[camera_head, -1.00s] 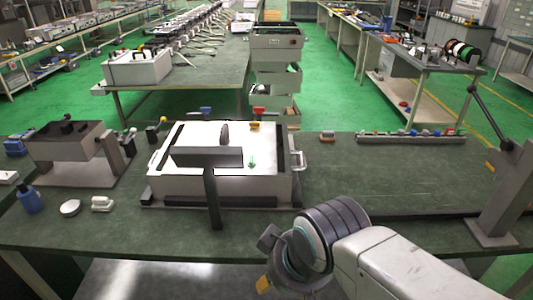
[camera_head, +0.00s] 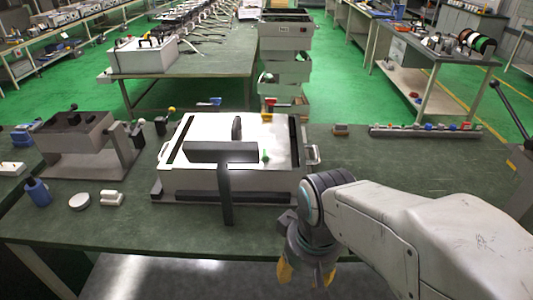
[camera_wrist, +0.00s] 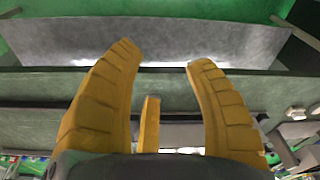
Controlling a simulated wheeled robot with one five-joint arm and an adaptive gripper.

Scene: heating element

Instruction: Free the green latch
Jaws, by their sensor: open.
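The green latch (camera_head: 265,156) is a small green piece on the white top of a box-shaped device (camera_head: 215,177), right of its dark crossbar. My gripper (camera_head: 306,274) hangs pointing down at the front edge of the bench, in front and to the right of the device, well apart from the latch. In the wrist view its yellow fingers (camera_wrist: 162,55) are spread with nothing between them. The latch cannot be made out in the wrist view.
A dark upright bar (camera_head: 226,194) stands at the device's front. A side handle (camera_head: 313,154) sticks out on its right. A dark-topped unit (camera_head: 78,131) and a blue bottle (camera_head: 37,191) are on the left. The bench right of the device is mostly clear.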

